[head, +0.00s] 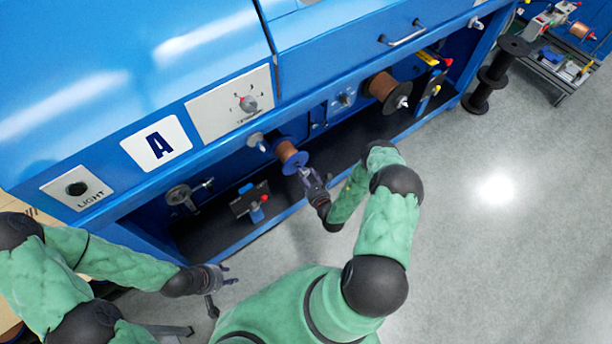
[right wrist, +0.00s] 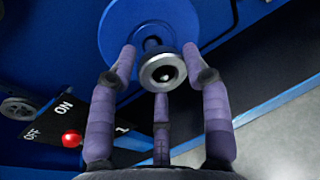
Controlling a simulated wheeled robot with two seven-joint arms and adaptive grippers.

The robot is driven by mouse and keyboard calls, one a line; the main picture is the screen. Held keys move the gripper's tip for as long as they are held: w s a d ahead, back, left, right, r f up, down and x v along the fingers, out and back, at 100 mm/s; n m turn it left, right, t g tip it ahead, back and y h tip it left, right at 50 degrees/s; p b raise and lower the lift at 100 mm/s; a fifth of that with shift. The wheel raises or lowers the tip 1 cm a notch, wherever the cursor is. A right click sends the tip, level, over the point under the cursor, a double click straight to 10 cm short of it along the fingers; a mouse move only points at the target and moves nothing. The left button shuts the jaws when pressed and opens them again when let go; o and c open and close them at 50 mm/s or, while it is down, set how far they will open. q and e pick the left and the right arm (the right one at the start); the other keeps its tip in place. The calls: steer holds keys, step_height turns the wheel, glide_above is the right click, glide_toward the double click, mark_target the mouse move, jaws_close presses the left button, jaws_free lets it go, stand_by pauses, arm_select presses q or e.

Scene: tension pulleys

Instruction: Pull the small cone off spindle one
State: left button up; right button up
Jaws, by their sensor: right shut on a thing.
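The small silver cone (right wrist: 163,72) sits on a dark shaft in front of the blue flange (right wrist: 118,32) of a copper-wound spool in the right wrist view. In the head view that spool (head: 289,151) is on the left spindle of the blue machine. My right gripper (head: 308,176) is at the spool's front end. The cone is mostly hidden by my fingers in the head view. My left gripper (head: 224,281) is empty, fingers spread, away from the machine.
A larger copper spool (head: 383,88) sits on another spindle to the right. A switch plate with a red knob (right wrist: 71,138) is just left of my right fingers. Black stacked reels (head: 492,75) stand at the right. Grey floor (head: 480,240) is clear in front.

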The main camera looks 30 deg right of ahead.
steer(key=shift+s, duration=0.2)
steer(key=shift+s+d+p, duration=0.1)
steer(key=shift+s+p, duration=0.25)
steer(key=shift+s, duration=1.25)
steer(key=shift+s, duration=0.2)
steer(key=shift+s, duration=0.35)
steer(key=s, duration=0.4)
steer(key=shift+d+p, duration=0.2)
steer(key=shift+p, duration=0.15)
stand_by(0.4)
